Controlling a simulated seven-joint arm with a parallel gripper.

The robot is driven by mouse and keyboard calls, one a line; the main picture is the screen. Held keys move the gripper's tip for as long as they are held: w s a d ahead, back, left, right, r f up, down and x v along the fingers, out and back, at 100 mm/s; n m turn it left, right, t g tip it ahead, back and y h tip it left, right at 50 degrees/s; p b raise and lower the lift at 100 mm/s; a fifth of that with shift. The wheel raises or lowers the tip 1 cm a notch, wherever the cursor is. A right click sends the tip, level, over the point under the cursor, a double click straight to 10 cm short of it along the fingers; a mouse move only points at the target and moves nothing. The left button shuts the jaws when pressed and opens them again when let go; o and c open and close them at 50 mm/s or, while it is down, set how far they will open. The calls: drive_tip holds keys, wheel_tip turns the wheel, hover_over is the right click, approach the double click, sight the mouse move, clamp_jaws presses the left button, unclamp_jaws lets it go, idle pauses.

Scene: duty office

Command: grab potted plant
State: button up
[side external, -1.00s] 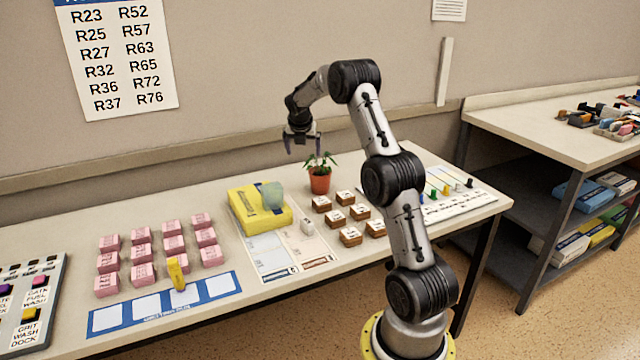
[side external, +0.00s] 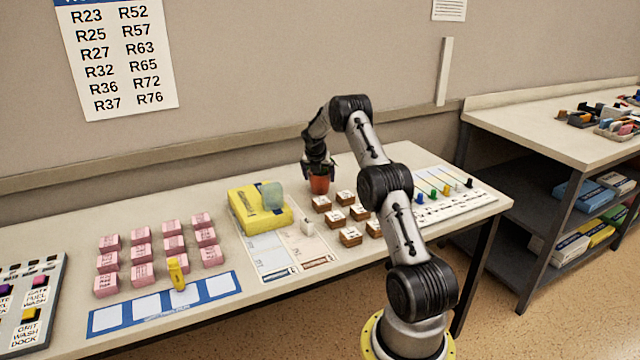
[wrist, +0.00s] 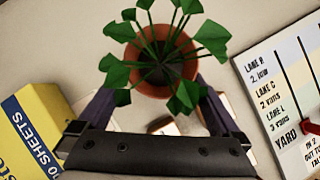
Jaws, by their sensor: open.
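The potted plant is an orange-brown pot (side external: 319,185) with green leaves, standing upright on the table toward the wall. My gripper (side external: 319,174) is lowered over it from above and hides most of the leaves in the side view. In the wrist view the plant's green leaves (wrist: 183,95) spread over the pot's rim (wrist: 150,85). My gripper's two fingers (wrist: 158,100) are apart and reach toward either side of the pot. Leaves cover parts of the fingertips, so contact with the pot cannot be told.
A yellow box (side external: 262,215) with a translucent greenish piece (side external: 272,195) on top stands left of the plant. Several brown labelled blocks (side external: 350,237) stand just in front of it. A white lane board (side external: 450,200) with coloured pegs lies to the right. Pink blocks (side external: 142,272) are farther left.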

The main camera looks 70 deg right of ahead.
drive_tip(key=shift+x, duration=1.85)
drive_tip(key=c, duration=1.5)
drive_tip(key=shift+r, duration=0.2)
drive_tip(key=shift+c, duration=0.3)
